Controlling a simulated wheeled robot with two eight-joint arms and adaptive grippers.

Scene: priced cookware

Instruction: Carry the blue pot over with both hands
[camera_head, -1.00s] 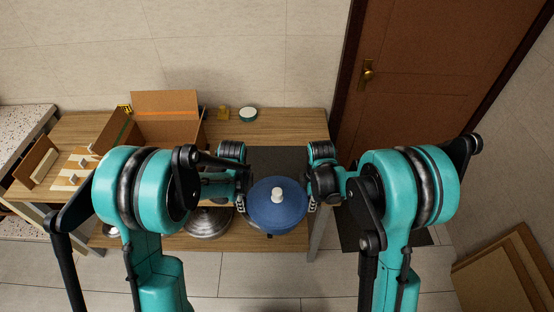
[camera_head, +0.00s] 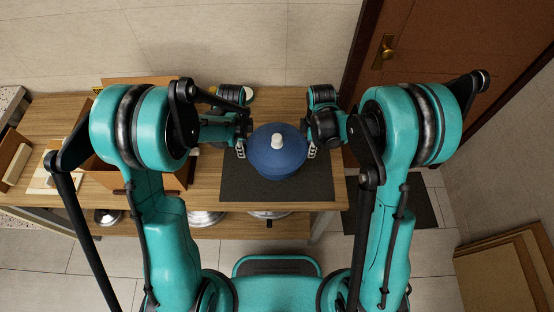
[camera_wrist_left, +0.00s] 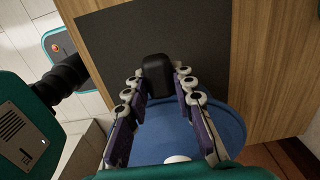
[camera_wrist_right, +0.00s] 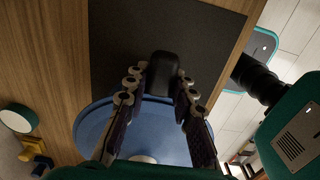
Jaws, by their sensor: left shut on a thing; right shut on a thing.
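The blue pot (camera_head: 277,158), with its lid and white knob, is between my two grippers over the dark mat (camera_head: 240,188) on the wooden table. I cannot tell whether it touches the mat. My left gripper (camera_head: 241,150) is shut on the pot's left black handle, which shows between the fingers in the left wrist view (camera_wrist_left: 157,78). My right gripper (camera_head: 312,151) is shut on the right black handle, which shows in the right wrist view (camera_wrist_right: 162,75). The pot looks level.
A cardboard box (camera_head: 106,172) stands on the table at the left, partly behind my left arm. Metal lids or pans (camera_head: 205,218) lie on the shelf below. A white-topped round container (camera_wrist_right: 17,118) is near the table's back. A brown door (camera_head: 440,60) is at the right.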

